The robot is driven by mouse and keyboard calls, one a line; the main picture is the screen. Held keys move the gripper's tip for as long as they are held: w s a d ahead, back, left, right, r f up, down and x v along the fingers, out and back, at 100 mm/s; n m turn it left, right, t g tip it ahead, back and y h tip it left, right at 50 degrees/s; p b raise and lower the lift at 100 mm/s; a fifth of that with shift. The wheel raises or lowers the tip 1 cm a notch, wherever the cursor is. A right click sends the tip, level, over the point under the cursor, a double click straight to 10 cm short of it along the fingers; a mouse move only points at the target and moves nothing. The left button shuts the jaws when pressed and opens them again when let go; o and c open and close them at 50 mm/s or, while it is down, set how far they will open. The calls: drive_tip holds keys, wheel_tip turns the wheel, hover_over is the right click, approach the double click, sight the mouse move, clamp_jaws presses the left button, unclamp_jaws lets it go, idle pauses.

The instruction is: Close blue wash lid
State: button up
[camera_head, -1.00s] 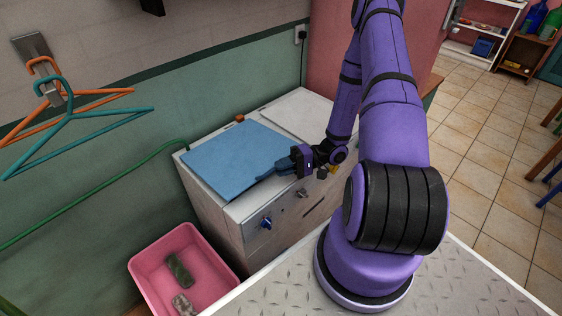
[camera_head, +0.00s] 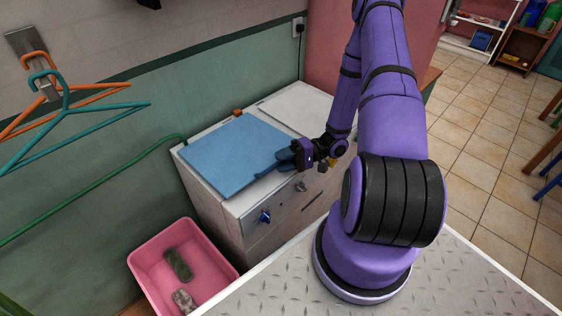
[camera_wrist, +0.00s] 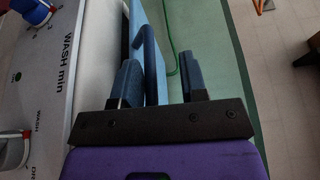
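The blue wash lid (camera_head: 232,152) lies nearly flat over the left part of the white washing machine top (camera_head: 224,203) in the head view. My gripper (camera_head: 284,160) is at the lid's right front edge, low over the machine top. In the wrist view the lid (camera_wrist: 158,62) shows as a thin blue panel between the two blue fingers of my gripper (camera_wrist: 158,80). The fingers stand apart, with a clear gap between the panel and the right finger. Whether the left finger touches the lid, and whether the lid is fully down, I cannot tell.
The machine's front has a blue knob (camera_head: 265,217) and a grey knob (camera_head: 300,186). A pink basin (camera_head: 160,243) stands on the floor at the left. Hangers (camera_head: 75,105) and a green hose (camera_head: 110,180) are along the wall.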

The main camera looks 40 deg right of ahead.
drive_tip(key=v, duration=1)
drive_tip(key=shift+r, duration=0.1)
drive_tip(key=w+a+r+n+g+h, duration=0.15)
drive_tip(key=a+r+g+h, duration=0.3)
drive_tip(key=r, duration=0.85)
drive_tip(key=a+r+n+g+h, duration=0.3)
drive_tip(key=a+r+h, duration=0.2)
drive_tip(key=r, duration=0.8)
drive_tip(key=s+a+r+t+h, duration=0.3)
drive_tip(key=s+a+r+t, duration=0.1)
drive_tip(key=s+r, duration=0.3)
drive_tip(key=s+a+r+t+h, duration=0.4)
drive_tip(key=s+r, duration=0.3)
drive_tip(key=r, duration=0.3)
drive_tip(key=shift+a, duration=0.6)
